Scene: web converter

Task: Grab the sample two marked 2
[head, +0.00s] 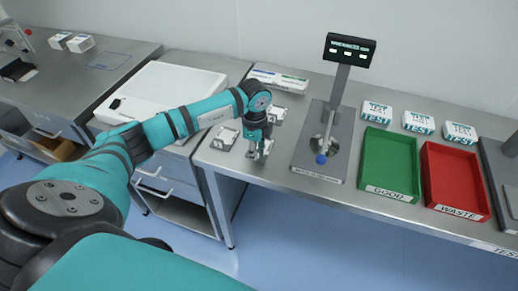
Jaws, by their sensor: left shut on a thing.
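My left gripper (261,153) points down over the steel bench, just left of the weighing scale. It is shut on a small sample, which is mostly hidden by the fingers. Pale samples lie close by: one to the left of the gripper (224,138) and one behind it to the right (276,114). I cannot read a number on any of them, so I cannot tell which is marked 2. My right gripper is not in view.
The scale (305,163) with its display post (341,85) stands right of the gripper. A green GOOD tray (390,196) and a red WASTE tray (455,208) lie further right. TEST boxes (418,122) stand behind them. A white-blue box (278,80) is at the back.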

